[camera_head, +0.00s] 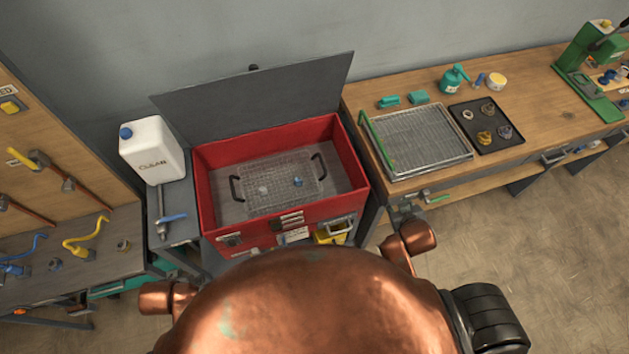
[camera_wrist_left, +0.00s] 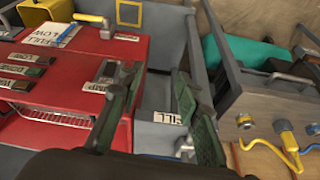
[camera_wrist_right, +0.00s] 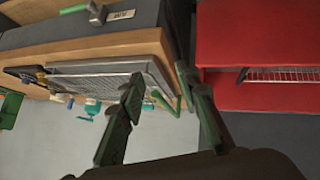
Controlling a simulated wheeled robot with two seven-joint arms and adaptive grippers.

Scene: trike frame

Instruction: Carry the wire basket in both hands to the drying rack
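The wire basket (camera_head: 280,180) sits inside the open red washer tub (camera_head: 352,165), with one black handle at each end. Small parts lie in it, one of them blue. Part of its mesh also shows in the right wrist view (camera_wrist_right: 285,75). The drying rack (camera_head: 420,140), a wire grid tray with a green bar, lies on the bench to the right.
The tub's grey lid (camera_head: 260,100) stands raised behind it. A white jug (camera_head: 153,150) stands on the left shelf. A dark tray (camera_head: 487,125) with several parts sits right of the rack. A green press (camera_head: 590,65) stands farther right. My copper body covers the lower middle.

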